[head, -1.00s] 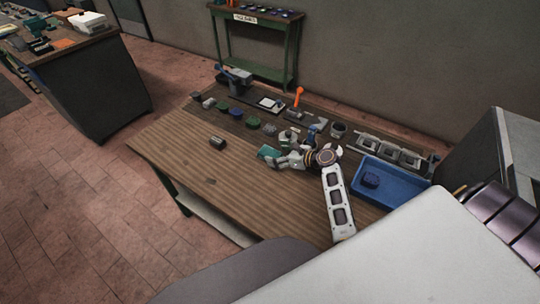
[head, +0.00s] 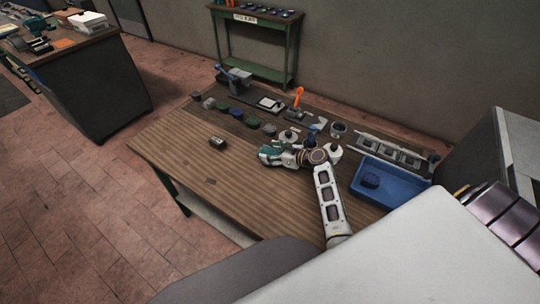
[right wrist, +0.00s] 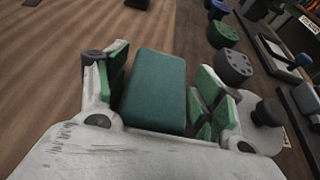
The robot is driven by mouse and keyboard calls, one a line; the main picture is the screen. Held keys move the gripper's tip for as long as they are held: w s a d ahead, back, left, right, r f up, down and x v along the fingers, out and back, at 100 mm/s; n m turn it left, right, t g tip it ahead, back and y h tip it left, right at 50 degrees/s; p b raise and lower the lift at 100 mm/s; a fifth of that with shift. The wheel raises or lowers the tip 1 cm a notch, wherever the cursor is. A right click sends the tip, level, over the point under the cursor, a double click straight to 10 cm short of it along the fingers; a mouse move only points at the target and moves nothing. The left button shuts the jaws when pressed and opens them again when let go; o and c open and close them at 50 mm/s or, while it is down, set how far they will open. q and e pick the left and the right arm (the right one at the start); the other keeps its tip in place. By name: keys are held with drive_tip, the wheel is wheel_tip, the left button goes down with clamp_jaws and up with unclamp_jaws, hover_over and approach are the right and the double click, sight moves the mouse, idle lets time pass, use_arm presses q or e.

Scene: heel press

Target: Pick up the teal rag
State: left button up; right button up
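The teal rag (right wrist: 155,88) is a folded, rounded block on the wooden bench top (head: 200,165). In the right wrist view it lies between the two green-padded fingers of my right gripper (right wrist: 160,95). The fingers are spread, with a small gap to the rag on the left and a gap on the right. In the head view my right gripper (head: 272,155) is low over the bench middle and mostly covers the rag. My left gripper does not show.
A blue bin (head: 393,184) with a dark blue item stands right of my right arm. Several round coloured pieces, a clipboard (head: 269,104) and an orange-handled tool (head: 298,98) line the back. A small dark block (head: 217,142) lies left.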

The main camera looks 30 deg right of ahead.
sight(271, 154)
drive_tip(key=c, duration=0.5)
drive_tip(key=shift+o, duration=0.2)
drive_tip(key=shift+r, duration=0.1)
wheel_tip(271, 154, up, 10)
drive_tip(key=p, duration=0.1)
idle(0.9)
drive_tip(key=shift+s+a+f, duration=0.2)
drive_tip(key=shift+f, duration=0.1)
drive_tip(key=s+a+r+n+g+y, duration=0.4)
drive_tip(key=s+a+r, duration=0.3)
drive_tip(key=s+r, duration=0.3)
drive_tip(key=shift+s+a+r+n, duration=0.3)
drive_tip(key=shift+s+r+n, duration=0.1)
drive_tip(key=shift+r, duration=0.35)
